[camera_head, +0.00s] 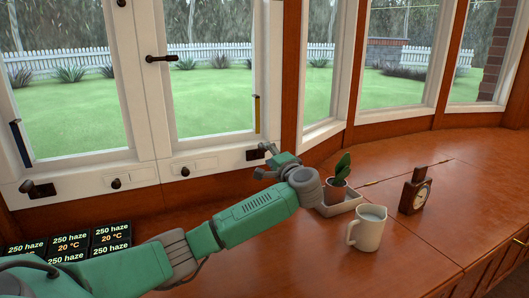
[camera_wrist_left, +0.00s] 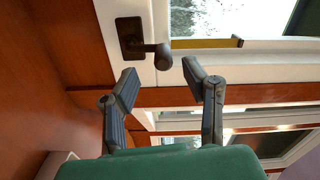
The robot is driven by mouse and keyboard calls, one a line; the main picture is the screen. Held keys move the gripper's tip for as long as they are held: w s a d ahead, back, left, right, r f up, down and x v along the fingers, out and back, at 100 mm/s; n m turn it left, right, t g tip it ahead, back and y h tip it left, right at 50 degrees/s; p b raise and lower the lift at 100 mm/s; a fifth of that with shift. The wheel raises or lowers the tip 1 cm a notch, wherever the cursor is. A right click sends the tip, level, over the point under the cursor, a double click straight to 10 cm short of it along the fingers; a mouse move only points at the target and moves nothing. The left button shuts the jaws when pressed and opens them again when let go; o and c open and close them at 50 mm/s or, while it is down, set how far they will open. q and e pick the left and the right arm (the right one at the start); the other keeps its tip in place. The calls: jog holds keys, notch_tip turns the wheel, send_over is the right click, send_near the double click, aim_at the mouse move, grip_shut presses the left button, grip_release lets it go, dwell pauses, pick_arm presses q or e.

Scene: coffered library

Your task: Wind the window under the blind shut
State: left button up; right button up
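A white window (camera_head: 205,75) has a dark crank (camera_head: 257,153) at the lower right of its frame. A yellow strip (camera_head: 257,113) stands upright above the crank. My left gripper (camera_head: 266,161) is at this crank. In the left wrist view the crank (camera_wrist_left: 150,48) with its knob lies just beyond the fingertips, and the left gripper (camera_wrist_left: 160,75) is open with nothing between its fingers. A second window (camera_head: 60,85) at left has its own crank (camera_head: 38,190) and a dark strip (camera_head: 21,143). No blind shows, and I cannot tell how far either window is open. My right gripper is not in view.
Dark display panels (camera_head: 70,243) sit at left. A black latch handle (camera_head: 160,59) is on the middle post.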

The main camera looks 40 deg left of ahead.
pick_arm(q)
jog(key=v, duration=0.6)
jog(key=shift+s+d, duration=0.2)
jog(key=shift+d, duration=0.15)
jog(key=shift+f, duration=0.15)
